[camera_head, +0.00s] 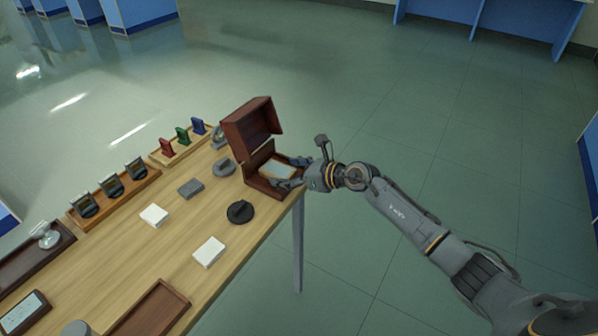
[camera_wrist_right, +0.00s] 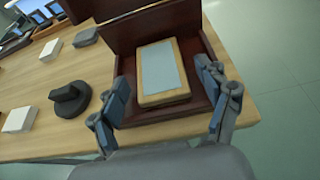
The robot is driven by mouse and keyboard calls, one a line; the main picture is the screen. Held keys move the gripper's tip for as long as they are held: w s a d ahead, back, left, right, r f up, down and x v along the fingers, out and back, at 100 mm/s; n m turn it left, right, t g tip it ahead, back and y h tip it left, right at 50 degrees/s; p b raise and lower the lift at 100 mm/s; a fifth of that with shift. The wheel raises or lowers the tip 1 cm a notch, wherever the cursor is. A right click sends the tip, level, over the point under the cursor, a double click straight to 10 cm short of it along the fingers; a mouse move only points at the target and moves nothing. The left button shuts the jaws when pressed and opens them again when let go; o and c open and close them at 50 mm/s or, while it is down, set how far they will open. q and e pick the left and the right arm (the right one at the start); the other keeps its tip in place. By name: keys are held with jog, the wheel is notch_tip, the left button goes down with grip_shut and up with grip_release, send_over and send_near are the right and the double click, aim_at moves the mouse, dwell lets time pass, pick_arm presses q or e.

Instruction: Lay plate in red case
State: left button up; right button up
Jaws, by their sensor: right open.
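The red-brown case (camera_head: 262,178) stands open at the far right corner of the table, its lid (camera_head: 252,125) tilted up at the back. The plate (camera_head: 278,168), a pale grey panel with a tan wooden border, lies inside the case; it also shows in the right wrist view (camera_wrist_right: 163,72), flat on the case floor. My right gripper (camera_head: 293,172) is at the case's right side. In the right wrist view its fingers (camera_wrist_right: 165,95) are spread wide, one to each side of the plate's near end, apart from it. My left gripper is not in view.
A black round knob-like object (camera_head: 240,211), white blocks (camera_head: 209,251) and a grey block (camera_head: 190,187) sit on the table (camera_head: 150,255). Racks with coloured pieces (camera_head: 183,142) and dark holders (camera_head: 112,186) line the back edge. Open floor lies right of the table.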

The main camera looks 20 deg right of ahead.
jog(key=v, duration=1.1)
jog(key=s+d+f+m+h, duration=0.2)
jog(key=s+f+m, duration=0.2)
jog(key=f+m, duration=0.6)
jog(key=s+d+f+m+h, duration=0.3)
jog(key=f+m, duration=0.4)
jog(key=f, duration=0.5)
jog(key=s+d+f+m+h, duration=0.2)
jog(key=s+f+m, duration=0.2)
jog(key=f+m, duration=0.65)
jog(key=s+a+f+m+g+h, duration=0.2)
jog(key=s+f+m+g, duration=0.45)
jog(key=s+f, duration=1.15)
jog(key=s+a+f+m+g, duration=0.1)
jog(key=s+a+f+m, duration=0.1)
jog(key=s, duration=0.8)
jog(key=s+a+f+m+g, duration=0.2)
jog(key=s+a+m, duration=0.3)
jog(key=s, duration=0.6)
jog(key=shift+s+a+f+y, duration=0.25)
jog(key=shift+f+y, duration=0.05)
jog(key=shift+f, duration=0.3)
